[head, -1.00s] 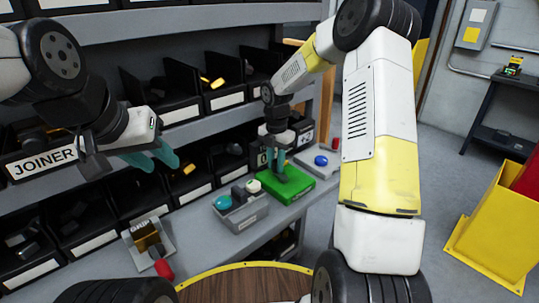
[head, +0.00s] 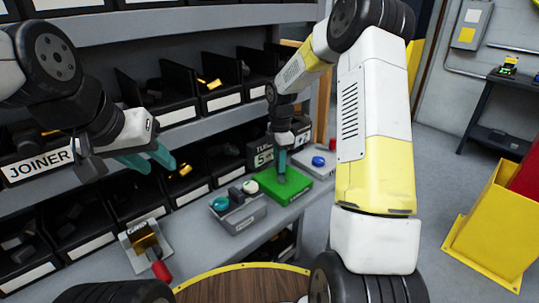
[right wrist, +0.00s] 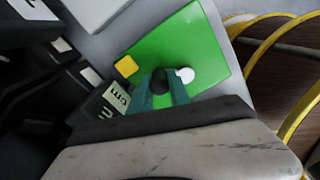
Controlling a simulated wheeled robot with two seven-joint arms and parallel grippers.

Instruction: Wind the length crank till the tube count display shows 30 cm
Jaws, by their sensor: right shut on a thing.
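The green crank unit (head: 300,190) sits on the bench shelf in the head view. In the right wrist view its green top (right wrist: 185,40) carries a yellow square (right wrist: 126,66) and a white disc (right wrist: 185,75). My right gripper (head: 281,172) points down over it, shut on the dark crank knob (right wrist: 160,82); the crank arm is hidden. The tube count display (head: 262,156) stands behind, partly covered by my gripper; a 5 shows, other digits cannot be read. My left gripper (head: 150,160) hangs empty before the bins, its teal fingers apart.
A grey box with a teal knob (head: 238,212) is left of the green unit. A grey plate with a blue button (head: 318,161) is to its right. A brass device with a red handle (head: 148,242) stands at the front left. Parts bins (head: 218,85) line the shelves behind.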

